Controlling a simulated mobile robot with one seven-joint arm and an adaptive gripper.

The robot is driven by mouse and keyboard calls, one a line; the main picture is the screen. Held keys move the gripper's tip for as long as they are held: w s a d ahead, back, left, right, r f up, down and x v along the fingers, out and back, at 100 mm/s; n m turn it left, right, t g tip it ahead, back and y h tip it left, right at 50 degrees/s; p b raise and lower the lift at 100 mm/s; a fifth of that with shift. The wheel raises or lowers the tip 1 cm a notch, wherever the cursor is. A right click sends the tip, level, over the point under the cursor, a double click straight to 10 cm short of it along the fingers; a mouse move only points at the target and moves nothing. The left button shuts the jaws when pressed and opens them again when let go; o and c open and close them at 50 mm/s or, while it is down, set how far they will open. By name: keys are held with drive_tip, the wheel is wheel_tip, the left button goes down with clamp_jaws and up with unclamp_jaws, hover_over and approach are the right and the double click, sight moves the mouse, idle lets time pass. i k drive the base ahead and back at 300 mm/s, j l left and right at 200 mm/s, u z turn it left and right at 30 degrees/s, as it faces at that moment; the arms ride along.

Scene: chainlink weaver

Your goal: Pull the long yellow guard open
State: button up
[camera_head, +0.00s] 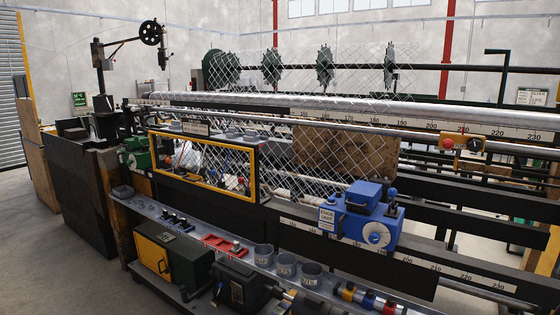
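The long yellow guard (203,186) is a yellow-edged rectangular frame with a see-through panel. It stands upright on the front of the machine, left of the picture's middle, and looks closed over the opening behind it. Parts and wire mesh show through it. A dark housing borders it above and at its right end. No handle can be made out clearly. My gripper is not in view, so its place relative to the guard cannot be told.
A grey shelf (190,222) with small tools, a red tray (225,245) and grey cups (286,266) runs below the guard. A blue unit (361,212) sits to the right. Wire mesh (345,150) hangs behind. Open floor (50,255) lies at the lower left.

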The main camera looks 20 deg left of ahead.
sight(197, 177)
drive_tip(key=u, duration=1.25)
drive_tip(key=i+u, duration=0.2)
drive_tip(key=i+j, duration=0.1)
drive_tip(key=i, duration=0.65)
drive_tip(key=i+j, duration=0.1)
drive_tip(key=i, duration=0.65)
drive_tip(key=i+z, duration=0.1)
drive_tip(key=i, duration=0.65)
drive_tip(key=j, duration=0.05)
